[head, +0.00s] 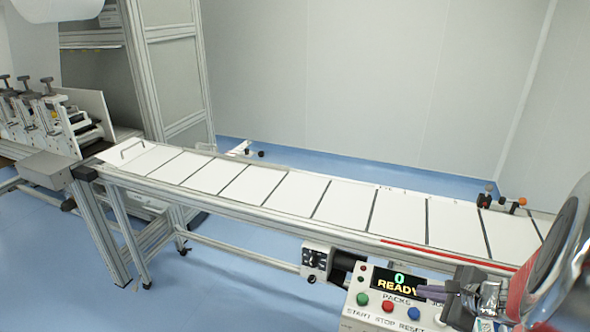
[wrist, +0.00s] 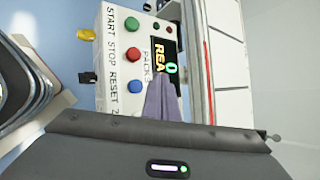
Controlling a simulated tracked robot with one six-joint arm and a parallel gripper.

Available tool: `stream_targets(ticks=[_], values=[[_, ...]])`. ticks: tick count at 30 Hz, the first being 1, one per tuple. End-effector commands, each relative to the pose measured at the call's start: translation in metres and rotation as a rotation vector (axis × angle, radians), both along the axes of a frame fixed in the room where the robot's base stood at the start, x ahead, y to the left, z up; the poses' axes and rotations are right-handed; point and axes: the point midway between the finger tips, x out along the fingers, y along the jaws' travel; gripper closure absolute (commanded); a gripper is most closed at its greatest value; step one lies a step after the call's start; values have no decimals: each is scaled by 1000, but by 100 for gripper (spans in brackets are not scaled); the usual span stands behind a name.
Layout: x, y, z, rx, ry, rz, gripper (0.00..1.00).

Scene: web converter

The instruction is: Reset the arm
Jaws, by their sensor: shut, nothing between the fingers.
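My gripper (head: 437,291) is at the lower right of the head view, its purple-grey fingers in front of the right part of the control box (head: 355,322). In the wrist view my gripper (wrist: 166,95) is shut and empty, with its fingers over the lower part of the display. The box has a green START button (head: 363,299), a red STOP button (head: 388,306) and a blue RESET button (head: 413,313). The fingers are beside the blue button in the wrist view; whether they touch the box I cannot tell. The display (head: 394,280) reads 0 READY.
A long conveyor (head: 290,197) with white panels runs behind the box. A red strip (head: 440,252) lies along its near edge. A machine with black knobs (head: 45,115) stands at the left. Blue floor (head: 225,295) is open in front. A yellow knob (wrist: 86,35) sticks out from the box.

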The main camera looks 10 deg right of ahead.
Motion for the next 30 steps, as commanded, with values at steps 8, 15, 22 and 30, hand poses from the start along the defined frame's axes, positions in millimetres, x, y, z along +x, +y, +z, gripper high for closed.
stream_targets(ticks=[8, 15, 22, 30], values=[[-15, 19, -11, -40, 52, 144, 100], [-40, 63, -5, -191, 143, 472, 100], [-57, 112, 16, -400, 216, 842, 100], [-73, 153, 45, -661, 274, 1205, 100]])
